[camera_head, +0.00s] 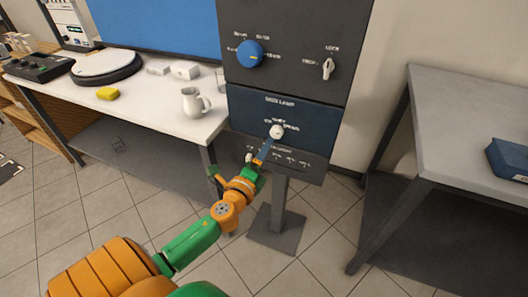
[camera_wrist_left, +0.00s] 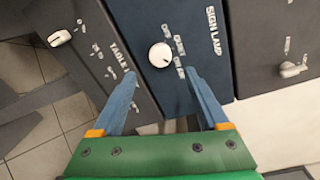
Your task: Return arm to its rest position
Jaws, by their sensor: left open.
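My left gripper (camera_head: 264,153) reaches up from the lower left toward the panel. Its two blue fingers are open and apart in the left wrist view (camera_wrist_left: 160,74), with nothing between them. The white round knob (camera_head: 277,131) of the sign lamp panel is just ahead of the fingertips. It also shows in the left wrist view (camera_wrist_left: 160,55), beyond and between the fingertips; whether a finger touches it I cannot tell. My right gripper is in neither view.
The control stand (camera_head: 308,60) carries a blue dial (camera_head: 250,54) and a white switch (camera_head: 328,68). A white table (camera_head: 155,112) with a mug (camera_head: 195,103) and yellow sponge (camera_head: 108,93) is at left. A grey table (camera_head: 455,125) with a blue box (camera_head: 509,160) is at right.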

